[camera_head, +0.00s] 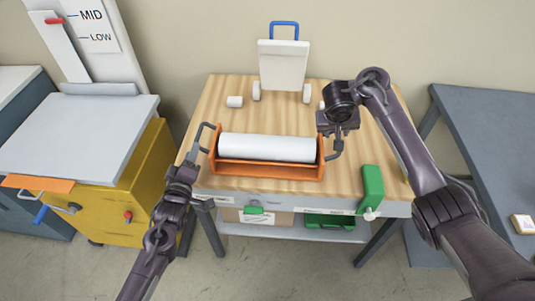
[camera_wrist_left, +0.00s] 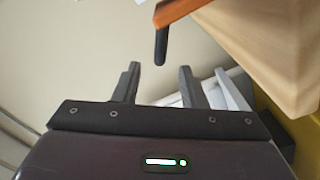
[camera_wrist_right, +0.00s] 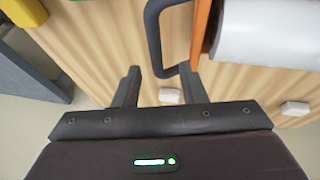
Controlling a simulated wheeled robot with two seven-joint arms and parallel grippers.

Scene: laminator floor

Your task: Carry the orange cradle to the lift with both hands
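The orange cradle (camera_head: 265,171) holds a white roll (camera_head: 268,148) and rests on the wooden table. It has a dark handle at each end. My left gripper (camera_head: 190,162) is open at the left handle (camera_head: 207,127); in the left wrist view that handle (camera_wrist_left: 161,47) lies just ahead of the gap between the fingers. My right gripper (camera_head: 333,137) is open above the right handle (camera_head: 337,152); in the right wrist view the handle (camera_wrist_right: 154,35) reaches down to the fingertips. The lift (camera_head: 85,135), left of the table, has a grey platform and yellow body.
A MID/LOW scale (camera_head: 91,25) stands behind the lift. A grey table (camera_head: 490,130) is at right.

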